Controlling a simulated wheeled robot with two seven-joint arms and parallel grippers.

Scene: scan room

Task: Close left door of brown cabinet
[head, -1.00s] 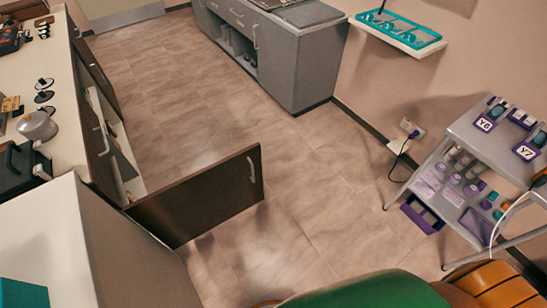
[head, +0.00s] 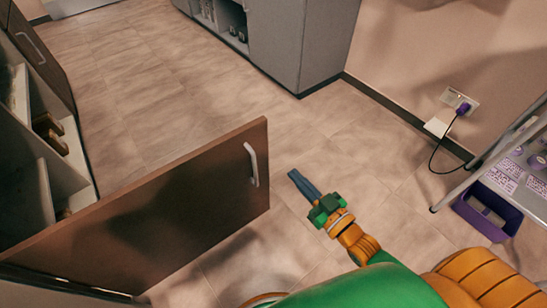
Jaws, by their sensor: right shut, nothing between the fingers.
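The brown cabinet's door (head: 165,208) stands wide open across the lower left of the head view, with a pale vertical handle (head: 251,164) near its free edge. The open cabinet interior (head: 40,165) shows shelves with a few brown items at the left edge. A second dark brown door or front (head: 38,48) with a handle is at the upper left. My right gripper (head: 302,183) is shut and empty, over the floor to the right of the door's free edge, apart from it. My left gripper is not in view.
A grey cabinet (head: 300,50) stands at the top by the wall. A metal cart (head: 478,165) with a purple bin (head: 485,215) is at the right. A wall socket (head: 458,102) has a cord plugged in. The floor (head: 190,100) between is clear.

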